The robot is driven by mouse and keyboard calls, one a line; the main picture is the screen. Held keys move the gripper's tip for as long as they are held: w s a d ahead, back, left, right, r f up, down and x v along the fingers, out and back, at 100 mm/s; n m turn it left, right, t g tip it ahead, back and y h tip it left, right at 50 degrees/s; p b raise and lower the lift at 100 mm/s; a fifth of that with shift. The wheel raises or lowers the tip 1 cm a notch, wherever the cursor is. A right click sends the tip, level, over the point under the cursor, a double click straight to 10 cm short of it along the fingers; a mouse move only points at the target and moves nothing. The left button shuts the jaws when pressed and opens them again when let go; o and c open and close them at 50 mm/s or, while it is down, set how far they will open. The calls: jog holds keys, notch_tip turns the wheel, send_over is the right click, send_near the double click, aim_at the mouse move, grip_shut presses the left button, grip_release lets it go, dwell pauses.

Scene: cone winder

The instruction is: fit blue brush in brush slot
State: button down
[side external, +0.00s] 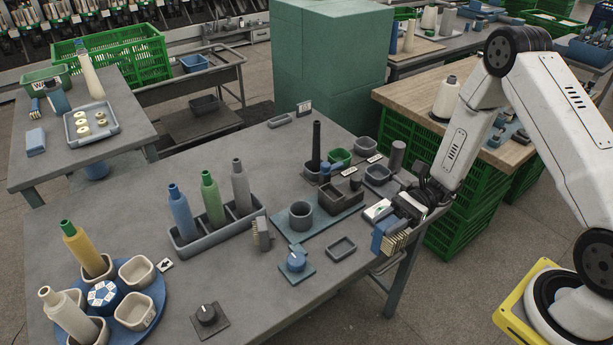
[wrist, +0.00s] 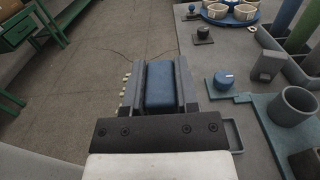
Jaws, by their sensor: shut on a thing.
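The blue brush (side external: 381,236) is in my gripper (side external: 392,226), at the right front edge of the grey table, with its pale bristles facing the viewer. In the wrist view the brush (wrist: 161,86) lies between the two grey fingers of my gripper (wrist: 163,72), which are shut on it. Tan bristle tips show left of the fingers, and floor shows beyond. I cannot tell for sure which holder is the brush slot. A dark compartment tray (side external: 341,203) stands on a blue-grey plate left of my gripper, and a small empty grey tray (side external: 341,247) lies nearer.
A grey cup (side external: 301,215) stands on the plate. A blue knob (side external: 296,261), a grey upright brush-like block (side external: 262,234) and a black knob (side external: 207,314) stand on the table. A rack (side external: 218,232) holds blue, green and grey bottles. A blue turntable (side external: 137,296) is at front left.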

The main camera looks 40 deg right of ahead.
jog(key=shift+s+d+r, duration=0.1)
jog(key=shift+s+r, duration=0.2)
jog(key=shift+s, duration=0.4)
jog(key=shift+s+r, duration=0.3)
jog(key=shift+s, duration=0.35)
jog(key=shift+w, duration=0.15)
jog(key=shift+w+r+m+t, duration=0.25)
jog(key=shift+w+m+t, duration=0.15)
jog(key=shift+w+t, duration=0.2)
jog(key=w+d+r+m+t+h, duration=0.2)
jog(key=w+m+t+h, duration=0.2)
jog(key=w+m+t, duration=0.1)
jog(key=w+d+r+m+t+h, duration=0.2)
jog(key=w+m+t+h, duration=0.3)
jog(key=t, duration=0.4)
jog(key=shift+w+r+m+t+h, duration=0.3)
jog(key=shift+w+r+m, duration=0.5)
jog(key=shift+w, duration=0.3)
jog(key=shift+f, duration=0.1)
